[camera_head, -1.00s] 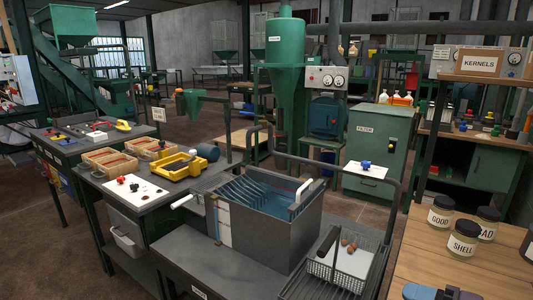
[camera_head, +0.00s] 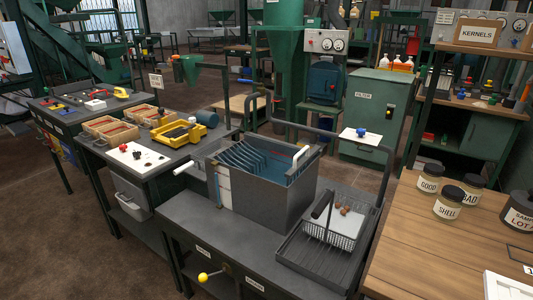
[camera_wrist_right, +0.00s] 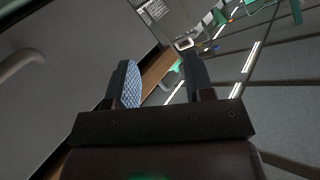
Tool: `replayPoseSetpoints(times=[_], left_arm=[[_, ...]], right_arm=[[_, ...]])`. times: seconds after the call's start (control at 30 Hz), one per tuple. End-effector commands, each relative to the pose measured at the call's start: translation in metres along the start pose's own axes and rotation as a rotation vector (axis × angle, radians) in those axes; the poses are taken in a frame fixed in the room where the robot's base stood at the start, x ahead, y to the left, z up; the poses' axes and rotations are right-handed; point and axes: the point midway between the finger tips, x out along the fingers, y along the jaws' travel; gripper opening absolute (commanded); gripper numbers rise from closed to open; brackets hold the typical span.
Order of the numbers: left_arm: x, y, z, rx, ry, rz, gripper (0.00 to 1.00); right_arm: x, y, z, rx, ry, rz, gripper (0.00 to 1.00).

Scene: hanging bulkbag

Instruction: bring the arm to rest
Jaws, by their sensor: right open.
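My right gripper (camera_wrist_right: 160,72) shows in the right wrist view with its two dark fingers apart and nothing seen held between them. A blue patterned surface shows beside the left finger. Neither of my grippers shows in the head view, and my left gripper is in no view.
A grey tank (camera_head: 262,205) and a wire basket (camera_head: 290,246) with several brown pieces stand on the dark bench. A wooden table (camera_head: 420,250) at the right bears several labelled jars, including one marked SHELL (camera_head: 447,204). A yellow-knobbed lever (camera_head: 204,278) sticks out at the bench front. Brown floor is open at the lower left.

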Motion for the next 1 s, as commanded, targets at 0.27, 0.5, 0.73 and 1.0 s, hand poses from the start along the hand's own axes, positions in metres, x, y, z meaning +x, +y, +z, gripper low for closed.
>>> replayPoseSetpoints(times=[0.27,0.5,0.73,1.0], left_arm=[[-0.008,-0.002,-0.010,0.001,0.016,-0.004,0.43],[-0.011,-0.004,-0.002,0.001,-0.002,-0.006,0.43],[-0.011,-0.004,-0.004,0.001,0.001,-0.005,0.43],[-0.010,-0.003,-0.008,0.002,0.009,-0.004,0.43]], right_arm=[[-0.037,0.021,0.063,-0.263,-0.076,0.266,0.48],[-0.061,0.031,0.098,-0.405,-0.178,0.399,0.48],[-0.066,0.033,0.104,-0.432,-0.200,0.418,0.48],[-0.066,0.033,0.104,-0.430,-0.199,0.417,0.48]])
